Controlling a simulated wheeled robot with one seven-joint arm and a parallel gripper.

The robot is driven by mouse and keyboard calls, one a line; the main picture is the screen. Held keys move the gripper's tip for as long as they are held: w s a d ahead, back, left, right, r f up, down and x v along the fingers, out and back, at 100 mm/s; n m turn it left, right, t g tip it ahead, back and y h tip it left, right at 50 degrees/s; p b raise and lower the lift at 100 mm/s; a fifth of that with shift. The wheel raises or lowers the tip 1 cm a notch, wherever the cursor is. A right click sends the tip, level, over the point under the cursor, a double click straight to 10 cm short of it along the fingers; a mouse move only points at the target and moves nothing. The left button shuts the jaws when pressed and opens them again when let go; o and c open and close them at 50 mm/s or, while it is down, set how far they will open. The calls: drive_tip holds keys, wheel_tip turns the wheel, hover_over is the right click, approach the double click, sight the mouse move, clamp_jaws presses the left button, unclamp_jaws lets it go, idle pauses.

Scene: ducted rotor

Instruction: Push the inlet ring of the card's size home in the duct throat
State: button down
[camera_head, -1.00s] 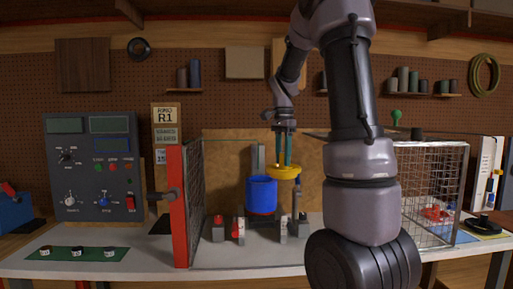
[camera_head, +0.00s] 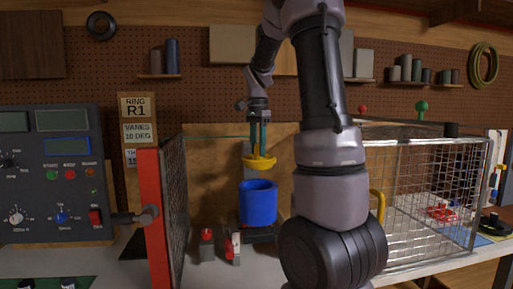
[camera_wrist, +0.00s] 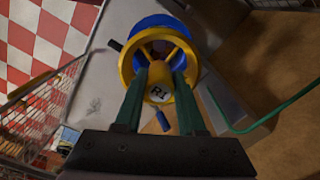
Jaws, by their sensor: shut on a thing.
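My gripper (camera_head: 259,150) is shut on a yellow spoked inlet ring (camera_head: 260,164), holding it level above the blue duct (camera_head: 257,204). In the wrist view the ring (camera_wrist: 185,101) has a hub marked R1 between my green fingers (camera_wrist: 155,95), and the blue duct (camera_wrist: 160,22) shows behind it, partly covered. A gap shows between ring and duct in the head view. The duct's throat is mostly hidden by the ring. The card (camera_head: 137,106) on the left reads RING R1, with VANES below it.
A red-framed mesh guard (camera_head: 154,220) stands open left of the duct. Red-topped clamps (camera_head: 207,245) stand at the duct's front left. A wire cage (camera_head: 430,200) is on the right. A grey control panel (camera_head: 55,170) stands far left.

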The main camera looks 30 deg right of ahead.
sight(257, 158)
drive_tip(key=shift+a+r, duration=0.15)
drive_tip(key=shift+r, duration=0.2)
drive_tip(key=shift+f, duration=2.85)
drive_tip(key=shift+f, duration=0.1)
drive_tip(key=shift+f, duration=1.15)
drive_tip(key=shift+c, duration=2.1)
unclamp_jaws()
